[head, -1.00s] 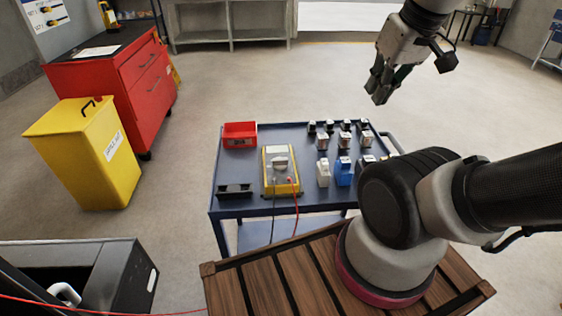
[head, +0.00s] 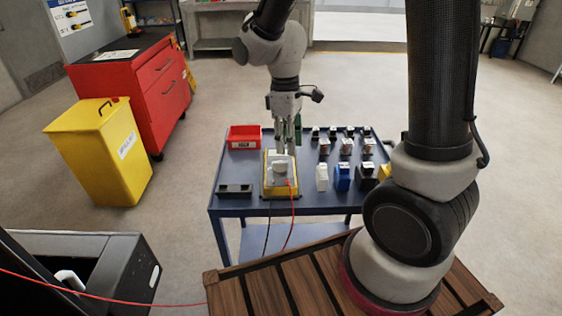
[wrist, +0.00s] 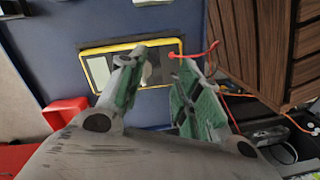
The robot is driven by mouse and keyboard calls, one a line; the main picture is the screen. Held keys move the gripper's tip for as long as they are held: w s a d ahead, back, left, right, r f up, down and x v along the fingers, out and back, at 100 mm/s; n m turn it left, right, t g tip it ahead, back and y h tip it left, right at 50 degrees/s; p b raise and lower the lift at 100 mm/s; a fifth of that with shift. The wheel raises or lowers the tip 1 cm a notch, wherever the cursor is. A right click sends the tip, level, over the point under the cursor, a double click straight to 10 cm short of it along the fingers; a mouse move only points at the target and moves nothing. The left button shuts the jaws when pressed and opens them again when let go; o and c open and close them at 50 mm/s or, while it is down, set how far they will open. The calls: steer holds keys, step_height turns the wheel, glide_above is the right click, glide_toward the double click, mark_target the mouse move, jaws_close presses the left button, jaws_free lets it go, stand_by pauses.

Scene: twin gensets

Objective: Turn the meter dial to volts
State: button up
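The meter (head: 268,187) is a yellow-edged box with a pale face, lying on the blue cart. Its pale dial (head: 281,170) stands up from the face. In the wrist view the meter (wrist: 97,68) lies beyond my fingers, and the left finger partly hides the dial area. My gripper (head: 286,150) points down just above the meter's far part. In the wrist view my gripper (wrist: 163,60) is open, with green-padded fingers apart and nothing held between them. I cannot tell the dial's setting.
The blue cart (head: 300,205) also holds a red bin (head: 243,143), a dark tray (head: 235,190) and several small bottles and blocks right of the meter. A red lead (head: 293,215) and a black lead run from the meter. A wooden slatted surface (head: 310,280) is in front.

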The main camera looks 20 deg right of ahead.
mark_target(279, 162)
steer(key=w+n, duration=0.1)
steer(key=w+a+n+t, duration=0.1)
steer(key=w+n, duration=0.1)
steer(key=shift+a+f, duration=0.15)
steer(key=shift+a, duration=0.05)
steer(key=shift+w+a+n, duration=0.1)
steer(key=shift+w+n, duration=0.15)
steer(key=shift+n, duration=0.25)
steer(key=shift+f, duration=0.2)
steer(key=shift+n, duration=0.3)
step_height(279, 162, down, 7)
steer(key=shift+f, duration=0.2)
jaws_close()
